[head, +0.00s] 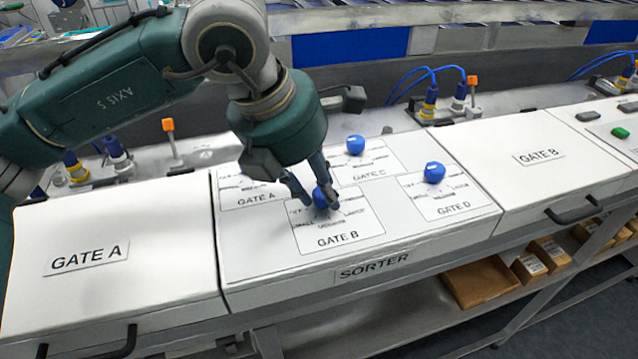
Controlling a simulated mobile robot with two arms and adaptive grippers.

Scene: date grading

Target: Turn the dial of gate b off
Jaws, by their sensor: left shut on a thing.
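The gate B dial (320,198) is a blue knob on the white plate labelled GATE B (338,238), on the SORTER panel (262,258). My left gripper (319,203) reaches down from above with its fingers on either side of this knob and is shut on it. The fingers partly hide the knob, so I cannot tell which way it points. My right gripper is not in view.
Other blue knobs stand close by: gate C's (355,145) behind and gate D's (434,172) to the right. Gate A's knob is hidden behind my gripper. White GATE A (150,290) and GATE B (560,185) covers flank the panel.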

